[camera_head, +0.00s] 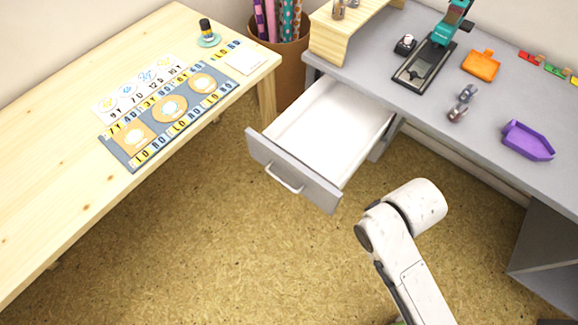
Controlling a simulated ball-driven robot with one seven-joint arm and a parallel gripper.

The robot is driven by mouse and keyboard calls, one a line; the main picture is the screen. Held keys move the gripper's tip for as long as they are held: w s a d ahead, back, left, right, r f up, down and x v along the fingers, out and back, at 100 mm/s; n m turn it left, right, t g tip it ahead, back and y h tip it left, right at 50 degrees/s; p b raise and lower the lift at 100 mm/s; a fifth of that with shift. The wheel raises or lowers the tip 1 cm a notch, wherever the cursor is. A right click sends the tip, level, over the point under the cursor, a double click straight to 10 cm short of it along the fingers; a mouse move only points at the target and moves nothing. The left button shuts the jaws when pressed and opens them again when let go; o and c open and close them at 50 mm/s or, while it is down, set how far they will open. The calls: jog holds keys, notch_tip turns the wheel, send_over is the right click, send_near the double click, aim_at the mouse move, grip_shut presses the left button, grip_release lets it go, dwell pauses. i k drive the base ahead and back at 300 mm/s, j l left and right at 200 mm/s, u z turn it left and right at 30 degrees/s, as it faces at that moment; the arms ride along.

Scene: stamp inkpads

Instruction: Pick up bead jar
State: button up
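No jar with clearly visible beads can be made out. Two small greyish, glassy items, one nearer (457,113) and one farther (467,92), sit on the grey desk (400,75), right of the drawer. Two small jar-like things (338,10) stand on the wooden riser (345,40) and are partly cut off by the top edge. I cannot tell which of these is the bead jar. My white arm (405,245) reaches up from the bottom edge over the floor, apart from both tables. My gripper is not in view.
An open, empty white drawer (325,125) juts out from the desk. A black stand with a teal tool (440,35), an orange tray (482,66) and a purple tray (527,140) occupy the desk. A wooden table (60,150) holds a stamp mat. The floor between is clear.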

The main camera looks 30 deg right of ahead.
aim_at(468, 93)
jog(key=z, duration=1.3)
